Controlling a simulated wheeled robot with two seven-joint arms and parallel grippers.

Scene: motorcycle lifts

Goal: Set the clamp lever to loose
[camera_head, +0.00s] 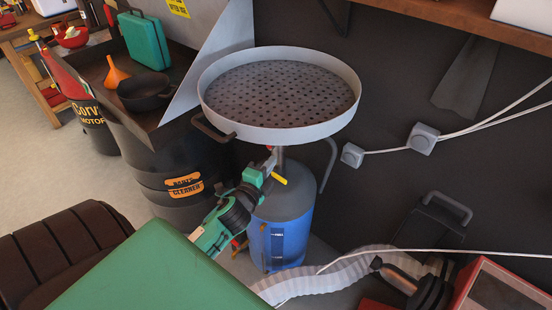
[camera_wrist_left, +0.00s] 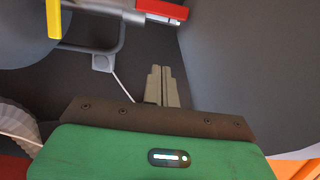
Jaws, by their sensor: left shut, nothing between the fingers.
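The oil drainer has a round grey pan (camera_head: 280,95) with a perforated plate on top of a blue tank (camera_head: 281,235). A short yellow bar (camera_head: 279,180) shows on its column below the pan. In the left wrist view a yellow bar (camera_wrist_left: 53,18) hangs at the upper left and a red handle (camera_wrist_left: 162,9) lies at the top edge. I cannot tell which is the clamp lever. My left gripper (camera_head: 269,165) is beside the column, under the pan. Its fingers (camera_wrist_left: 162,88) are shut and empty, apart from both bars in the left wrist view. My right gripper is out of view.
Black drums stand below. A pale ribbed hose (camera_head: 338,275) lies on the floor. White cables run along the dark wall at the right.

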